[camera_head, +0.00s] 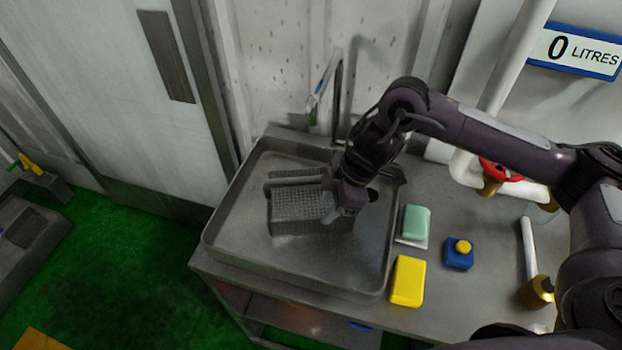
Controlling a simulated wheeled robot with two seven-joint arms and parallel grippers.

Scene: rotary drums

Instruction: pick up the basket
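The basket (298,207) is a grey, mesh-patterned box sitting inside a shallow metal tray (285,278) on the metal table. My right gripper (340,214) reaches in from the right and points down at the basket's right end. The gripper overlaps that end in the picture. Its fingers are dark and small here, so I cannot tell whether they are open or shut, or whether they touch the basket. My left gripper is not in view.
A green sponge (416,221), a yellow block (408,282) and a blue box with a yellow knob (458,256) stand right of the tray. A brass-ended white-handled tool (533,270) lies farther right. A tap (325,90) and wall stand behind.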

